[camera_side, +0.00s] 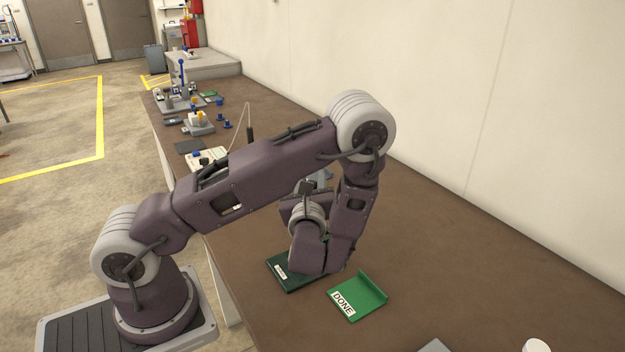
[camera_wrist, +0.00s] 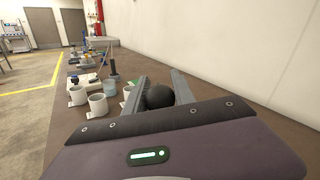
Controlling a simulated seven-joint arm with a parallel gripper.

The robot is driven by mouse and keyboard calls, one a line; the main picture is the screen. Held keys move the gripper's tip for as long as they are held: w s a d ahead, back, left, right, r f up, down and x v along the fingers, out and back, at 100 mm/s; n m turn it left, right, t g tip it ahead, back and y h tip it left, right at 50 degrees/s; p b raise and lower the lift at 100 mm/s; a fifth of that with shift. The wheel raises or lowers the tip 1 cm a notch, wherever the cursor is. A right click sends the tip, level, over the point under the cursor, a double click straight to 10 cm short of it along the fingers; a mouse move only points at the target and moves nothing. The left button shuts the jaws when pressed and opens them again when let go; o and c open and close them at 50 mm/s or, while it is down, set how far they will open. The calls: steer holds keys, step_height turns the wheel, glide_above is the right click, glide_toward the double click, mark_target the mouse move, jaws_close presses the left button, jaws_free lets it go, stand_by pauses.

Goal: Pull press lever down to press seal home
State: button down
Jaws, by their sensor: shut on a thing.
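In the wrist view, my gripper (camera_wrist: 159,80) has its two grey fingers on either side of a round black knob (camera_wrist: 159,97), which I take to be the press lever's ball end. The fingers are shut on it. The lever's shaft and the press body are hidden in the wrist view. In the side view my arm folds down over the bench and hides the gripper and knob. A small grey-blue part (camera_side: 320,177) shows behind my arm; I cannot tell whether it belongs to the press. The seal is not visible.
A green tray marked DONE (camera_side: 372,291) and a dark green labelled tray (camera_side: 288,281) lie on the brown bench (camera_side: 470,265). Several pale cups (camera_wrist: 98,105) stand left of my fingers in the wrist view. A white box (camera_side: 208,155) sits farther back. A wall runs along the right.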

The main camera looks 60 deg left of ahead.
steer(key=s+f+n+y, duration=0.5)
steer(key=s+f+n, duration=0.2)
steer(key=s, duration=0.5)
steer(key=shift+f+n+y, duration=0.3)
steer(key=shift+f+n, duration=0.05)
steer(key=shift+n, duration=0.85)
steer(key=shift+s, duration=0.15)
steer(key=c, duration=1.1)
jaws_free()
steer(key=shift+o, duration=0.2)
steer(key=s+d, duration=0.5)
steer(key=d, duration=0.6)
steer(key=shift+s+d+f, duration=0.25)
steer(key=shift+s+d, duration=0.1)
steer(key=shift+d, duration=0.05)
